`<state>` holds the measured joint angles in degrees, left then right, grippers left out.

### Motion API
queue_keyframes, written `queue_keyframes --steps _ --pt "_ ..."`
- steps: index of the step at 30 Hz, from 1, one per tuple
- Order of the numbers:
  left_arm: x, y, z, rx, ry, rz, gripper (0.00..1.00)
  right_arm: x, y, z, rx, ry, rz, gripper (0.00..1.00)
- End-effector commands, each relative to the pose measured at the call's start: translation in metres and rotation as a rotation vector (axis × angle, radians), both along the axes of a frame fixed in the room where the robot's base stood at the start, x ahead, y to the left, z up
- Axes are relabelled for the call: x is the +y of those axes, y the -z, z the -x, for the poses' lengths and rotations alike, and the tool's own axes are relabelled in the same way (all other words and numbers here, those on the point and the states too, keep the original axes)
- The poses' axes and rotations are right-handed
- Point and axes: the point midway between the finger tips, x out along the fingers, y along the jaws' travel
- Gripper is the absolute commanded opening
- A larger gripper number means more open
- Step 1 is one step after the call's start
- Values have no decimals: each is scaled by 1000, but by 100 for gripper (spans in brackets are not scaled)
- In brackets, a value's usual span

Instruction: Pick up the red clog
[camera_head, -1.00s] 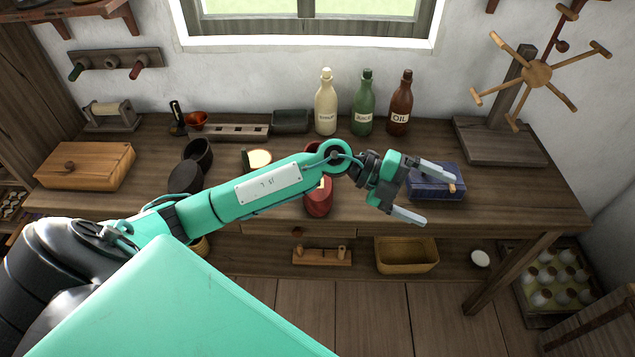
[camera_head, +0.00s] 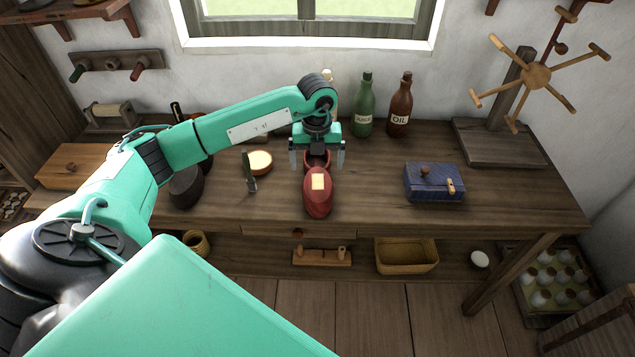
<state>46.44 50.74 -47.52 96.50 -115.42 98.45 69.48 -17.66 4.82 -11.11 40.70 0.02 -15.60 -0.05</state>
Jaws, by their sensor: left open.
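The red clog (camera_head: 318,198) lies on the wooden workbench near its front edge, with its toe toward me and a pale square patch on its top. My left gripper (camera_head: 317,168) is open above the clog's rear opening, with one finger on each side of it. The fingers look apart from the clog, but their exact height over it is hard to tell. My right gripper is not in view.
A blue box (camera_head: 434,184) stands to the right of the clog. A round tin (camera_head: 259,163) with an upright dark piece is to the left. A green bottle (camera_head: 364,108) and a brown oil bottle (camera_head: 399,108) stand behind. Bench between clog and blue box is clear.

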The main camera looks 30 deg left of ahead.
Motion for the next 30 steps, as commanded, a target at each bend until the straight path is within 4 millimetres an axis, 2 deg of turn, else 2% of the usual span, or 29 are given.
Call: queue_keyframes --steps 3,7,13,21,30 --pt "0 22 1 4 0 1 96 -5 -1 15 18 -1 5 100" --pt "-1 37 0 2 1 3 96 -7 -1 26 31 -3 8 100" --pt "0 50 -1 3 1 2 96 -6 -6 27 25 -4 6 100" --pt "1 88 -4 1 1 3 96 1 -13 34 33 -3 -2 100" --pt "1 94 -5 -1 2 3 96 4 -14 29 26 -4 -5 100"
